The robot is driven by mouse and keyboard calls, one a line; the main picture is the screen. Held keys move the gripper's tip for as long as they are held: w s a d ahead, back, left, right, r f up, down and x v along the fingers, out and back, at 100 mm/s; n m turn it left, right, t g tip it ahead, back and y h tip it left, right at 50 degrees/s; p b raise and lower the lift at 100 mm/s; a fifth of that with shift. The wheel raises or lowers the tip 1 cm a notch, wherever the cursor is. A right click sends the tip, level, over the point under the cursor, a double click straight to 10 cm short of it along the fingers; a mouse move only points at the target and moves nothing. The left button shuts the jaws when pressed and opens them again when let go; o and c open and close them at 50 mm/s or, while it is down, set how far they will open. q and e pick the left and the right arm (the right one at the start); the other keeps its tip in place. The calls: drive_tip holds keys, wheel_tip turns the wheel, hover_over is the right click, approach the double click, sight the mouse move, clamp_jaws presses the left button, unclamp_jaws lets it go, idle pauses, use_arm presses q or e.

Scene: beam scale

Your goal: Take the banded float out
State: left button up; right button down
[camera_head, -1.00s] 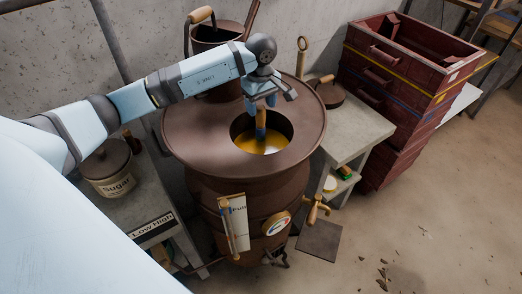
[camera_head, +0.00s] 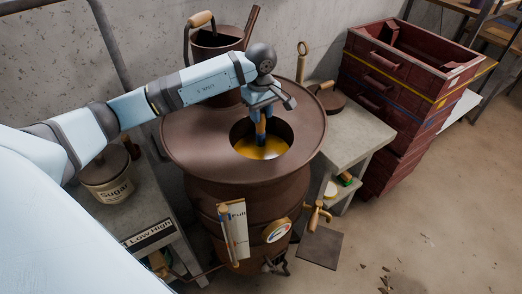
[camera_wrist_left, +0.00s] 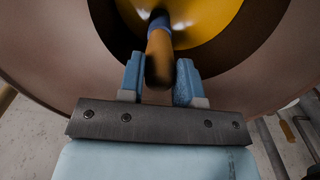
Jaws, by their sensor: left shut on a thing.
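The banded float (camera_head: 261,128) stands in the round opening of the brown barrel (camera_head: 190,150), its lower end in the golden liquid (camera_head: 262,149). It is a slim orange-brown stick with a blue band; in the left wrist view (camera_wrist_left: 159,52) its near end lies between the fingers and the band is farther down. My left gripper (camera_head: 260,114) is above the opening, pointing down, shut on the upper end of the float. Its two blue fingertips (camera_wrist_left: 158,82) flank the float. The float's lowest part is hidden in the liquid. My right gripper is not in view.
A brown can (camera_head: 217,40) with a wooden handle stands behind. A grey side table (camera_head: 362,135) is to the right, with stacked red boxes (camera_head: 400,90) beyond. A sugar jar (camera_head: 108,180) stands left. A gauge (camera_head: 276,230) and tap (camera_head: 317,213) are on the barrel's front.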

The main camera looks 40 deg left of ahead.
use_arm(q)
drive_tip(key=shift+r, duration=0.15)
drive_tip(key=shift+r+p, duration=1.1)
drive_tip(key=shift+r, duration=1.75)
drive_tip(key=shift+r+p, duration=0.55)
drive_tip(key=shift+r, duration=0.7)
wheel_tip(320, 180, up, 13)
drive_tip(key=p, duration=0.5)
drive_tip(key=shift+f, duration=0.2)
